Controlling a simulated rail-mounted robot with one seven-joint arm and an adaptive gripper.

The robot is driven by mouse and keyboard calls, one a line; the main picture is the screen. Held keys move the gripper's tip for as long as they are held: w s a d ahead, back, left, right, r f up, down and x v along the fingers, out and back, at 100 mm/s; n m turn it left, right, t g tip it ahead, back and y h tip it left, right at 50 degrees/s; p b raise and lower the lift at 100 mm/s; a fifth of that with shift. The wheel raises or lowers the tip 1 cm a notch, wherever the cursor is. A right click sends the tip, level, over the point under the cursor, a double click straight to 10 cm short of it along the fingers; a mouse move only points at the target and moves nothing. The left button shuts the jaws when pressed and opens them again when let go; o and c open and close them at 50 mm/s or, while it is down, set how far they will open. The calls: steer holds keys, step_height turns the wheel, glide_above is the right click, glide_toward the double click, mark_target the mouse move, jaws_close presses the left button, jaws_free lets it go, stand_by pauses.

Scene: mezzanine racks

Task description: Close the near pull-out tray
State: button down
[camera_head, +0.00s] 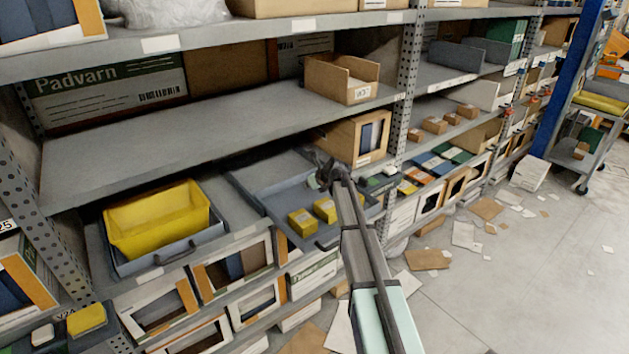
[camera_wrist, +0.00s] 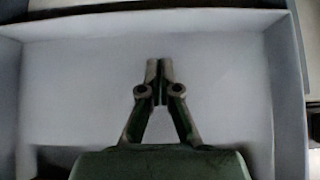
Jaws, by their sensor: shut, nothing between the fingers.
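A grey-blue pull-out tray (camera_head: 272,200) stands out from the lower shelf in the middle of the head view, with small yellow boxes (camera_head: 302,222) near its front and a dark handle on its front wall. A second grey tray (camera_head: 172,256) to its left holds a yellow bin (camera_head: 158,220) and also has a front handle. Which one is the near tray, I cannot tell for sure. My gripper (camera_head: 322,176) is over the middle tray's right part, fingers together and empty. In the wrist view my gripper (camera_wrist: 158,70) points over a bare tray floor with raised walls (camera_wrist: 150,22); contact cannot be told.
A cardboard box (camera_head: 358,138) stands behind my gripper, under an upper shelf with an open carton (camera_head: 343,80). A perforated rack post (camera_head: 408,75) rises to the right. Papers and cardboard (camera_head: 428,259) litter the floor; the aisle at right is mostly open.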

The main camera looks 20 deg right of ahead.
mark_target(299, 181)
steer(key=shift+w+a+r+p, duration=0.1)
steer(key=shift+w+a+p, duration=0.15)
steer(key=shift+w, duration=0.4)
steer(key=shift+w+a+p, duration=0.15)
steer(key=shift+w+a, duration=0.05)
steer(key=shift+w, duration=0.4)
steer(key=shift+w+a, duration=0.3)
steer(key=shift+w, duration=0.25)
steer(key=shift+w, duration=0.1)
